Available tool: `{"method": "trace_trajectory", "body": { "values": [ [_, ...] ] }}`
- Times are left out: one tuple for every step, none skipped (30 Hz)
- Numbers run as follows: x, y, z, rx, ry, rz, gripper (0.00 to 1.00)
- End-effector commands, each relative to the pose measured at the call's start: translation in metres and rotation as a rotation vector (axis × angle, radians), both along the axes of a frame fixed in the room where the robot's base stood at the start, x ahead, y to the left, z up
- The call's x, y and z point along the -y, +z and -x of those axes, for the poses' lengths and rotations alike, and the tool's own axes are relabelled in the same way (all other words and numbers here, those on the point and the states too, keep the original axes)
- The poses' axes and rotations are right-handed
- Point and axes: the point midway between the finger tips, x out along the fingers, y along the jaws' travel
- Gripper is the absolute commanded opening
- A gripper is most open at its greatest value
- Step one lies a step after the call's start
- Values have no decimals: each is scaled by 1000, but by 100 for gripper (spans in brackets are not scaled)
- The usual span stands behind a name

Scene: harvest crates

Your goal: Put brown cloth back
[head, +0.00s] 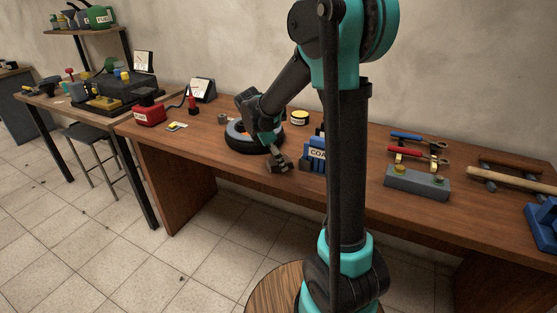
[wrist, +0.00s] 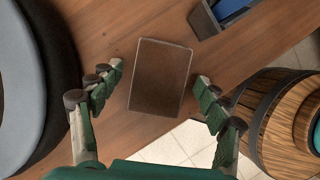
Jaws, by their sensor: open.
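The brown cloth (wrist: 160,77) shows in the wrist view as a flat, dark brown rectangle with a paler edge. It lies on the wooden bench close to the front edge. My gripper (wrist: 160,80) is open, with one finger to the left of the cloth and one to the right, and nothing is held. In the head view my gripper (head: 278,163) is low over the bench front, and the cloth there is mostly hidden or too small to tell apart from the fingers.
A black ring-shaped object (wrist: 62,90) with a grey inside is close left of my gripper. A holder with blue pieces (head: 314,155) stands close right. A grey block (head: 417,183), pliers and a red box (head: 149,113) are farther along the bench (head: 222,158).

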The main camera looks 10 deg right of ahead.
Motion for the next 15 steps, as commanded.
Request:
{"method": "trace_trajectory", "body": {
  "values": [
    [-2, 4, 0, 0, 1, 0, 76],
    [-3, 7, 1, 1, 1, 0, 76],
    [-6, 13, 1, 0, 2, 0, 76],
    [-8, 17, 1, 0, 2, 0, 76],
    [-10, 22, 1, 0, 2, 0, 76],
    [-13, 30, 2, 0, 2, 0, 76],
    [-15, 36, 2, 0, 2, 0, 76],
    [-18, 41, 3, 0, 2, 0, 76],
    [-21, 50, 3, 0, 2, 0, 76],
    [-23, 56, 4, 0, 3, 0, 76],
    [-26, 61, 4, 0, 3, 0, 76],
    [-29, 69, 4, 0, 2, 0, 76],
    [-31, 74, 5, 0, 1, 0, 76],
    [-33, 79, 5, 0, 1, 0, 76],
    [-35, 85, 6, -1, 2, 0, 76]
  ]
}}
